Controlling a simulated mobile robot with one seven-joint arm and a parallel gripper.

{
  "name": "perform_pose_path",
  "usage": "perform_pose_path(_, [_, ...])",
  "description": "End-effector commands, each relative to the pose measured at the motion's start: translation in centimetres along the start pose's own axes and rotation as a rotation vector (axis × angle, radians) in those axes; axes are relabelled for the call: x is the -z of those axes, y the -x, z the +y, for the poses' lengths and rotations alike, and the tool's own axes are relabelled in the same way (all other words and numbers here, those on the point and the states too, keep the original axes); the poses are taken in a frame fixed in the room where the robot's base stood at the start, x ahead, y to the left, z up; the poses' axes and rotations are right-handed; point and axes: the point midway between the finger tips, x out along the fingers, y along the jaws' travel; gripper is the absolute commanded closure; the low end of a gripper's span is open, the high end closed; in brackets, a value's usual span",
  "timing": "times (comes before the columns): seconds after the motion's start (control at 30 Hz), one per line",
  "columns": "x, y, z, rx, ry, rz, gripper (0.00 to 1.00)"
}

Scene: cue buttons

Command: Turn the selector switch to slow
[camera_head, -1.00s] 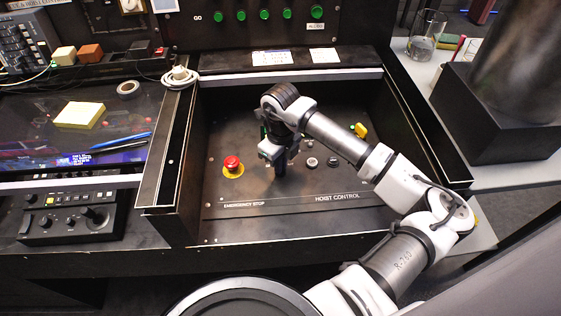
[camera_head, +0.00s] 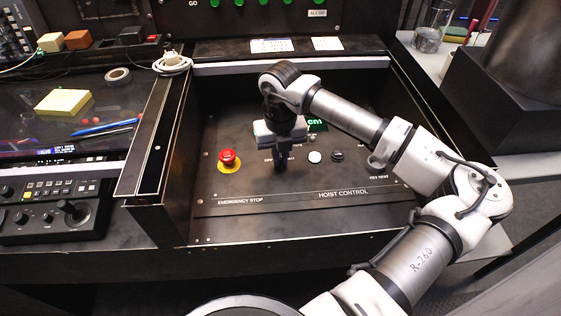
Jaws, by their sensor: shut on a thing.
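My gripper (camera_head: 282,164) points straight down onto the black hoist control panel (camera_head: 330,205), in the sunken bay at the middle. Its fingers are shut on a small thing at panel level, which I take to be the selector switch. The switch is hidden by the fingers, and the small label beside them is too small to read. A white round button (camera_head: 315,157) and a black round button (camera_head: 337,155) are to the right of the fingers. A small display with green lettering (camera_head: 317,125) is partly hidden behind my arm.
A red emergency stop button (camera_head: 228,157) on a yellow base stands close left of my gripper. Raised walls border the bay, with a white cable (camera_head: 172,63) on the left one. The front of the panel is clear.

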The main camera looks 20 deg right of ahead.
Motion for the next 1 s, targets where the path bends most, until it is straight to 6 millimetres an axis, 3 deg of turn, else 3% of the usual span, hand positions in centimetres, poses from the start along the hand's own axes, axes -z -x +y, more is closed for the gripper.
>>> perform_pose_path(0.3, [-0.04, -0.06, 0.02, 0.000, -0.120, -0.002, 1.00])
perform_pose_path(0.83, [-0.03, 0.07, 0.05, -0.002, -0.142, -0.001, 1.00])
perform_pose_path(0.87, [-0.03, 0.07, 0.05, -0.002, -0.142, -0.001, 0.88])
perform_pose_path(1.0, [-0.02, 0.06, 0.03, -0.001, -0.142, -0.001, 0.70])
